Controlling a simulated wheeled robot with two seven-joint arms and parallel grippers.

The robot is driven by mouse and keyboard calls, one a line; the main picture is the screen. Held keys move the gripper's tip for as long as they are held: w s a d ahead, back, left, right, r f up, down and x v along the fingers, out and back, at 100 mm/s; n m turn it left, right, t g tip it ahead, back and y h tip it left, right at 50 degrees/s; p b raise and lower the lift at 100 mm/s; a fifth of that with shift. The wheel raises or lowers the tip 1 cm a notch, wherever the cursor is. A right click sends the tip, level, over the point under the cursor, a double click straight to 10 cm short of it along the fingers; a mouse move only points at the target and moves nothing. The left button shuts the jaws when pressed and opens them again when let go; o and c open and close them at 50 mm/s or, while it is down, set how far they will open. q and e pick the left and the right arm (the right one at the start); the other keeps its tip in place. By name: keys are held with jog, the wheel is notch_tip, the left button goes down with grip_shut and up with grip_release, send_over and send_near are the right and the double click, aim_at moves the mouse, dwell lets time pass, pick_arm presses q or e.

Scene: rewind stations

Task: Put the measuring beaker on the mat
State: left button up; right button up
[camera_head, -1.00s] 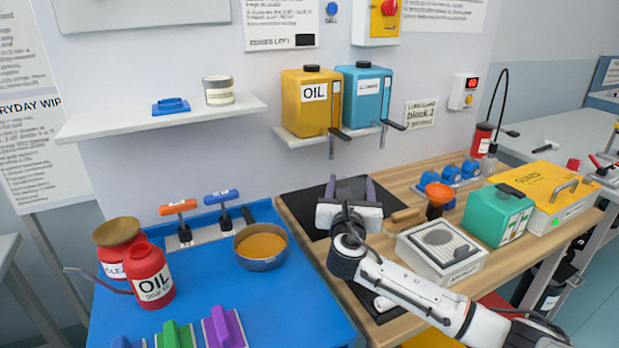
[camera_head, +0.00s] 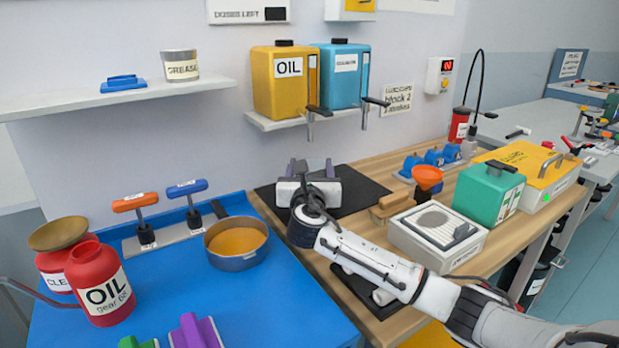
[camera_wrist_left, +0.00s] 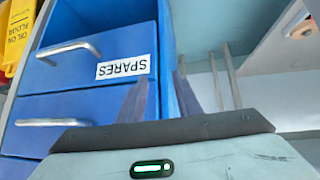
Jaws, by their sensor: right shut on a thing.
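The black mat (camera_head: 362,194) lies flat on the wooden bench, behind my right arm. My right gripper (camera_head: 313,167) is over the mat with its two fingers apart, pointing away from me. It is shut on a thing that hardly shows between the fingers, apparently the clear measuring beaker. I cannot tell whether it touches the mat. No other measuring beaker shows. My left gripper (camera_wrist_left: 160,80) shows in the left wrist view, open and empty, in front of blue drawers marked SPARES (camera_wrist_left: 122,67).
A wooden brush-like block (camera_head: 391,206), a white boxed plate (camera_head: 437,235) and an orange funnel (camera_head: 427,177) stand right of the mat. A pan (camera_head: 237,260) and a red OIL can (camera_head: 101,288) stand on the blue bench.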

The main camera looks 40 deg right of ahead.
jog(key=shift+r, duration=0.1)
jog(key=o, duration=1.3)
jog(key=shift+o, duration=0.2)
jog(key=v, duration=1.2)
jog(key=shift+p, duration=0.45)
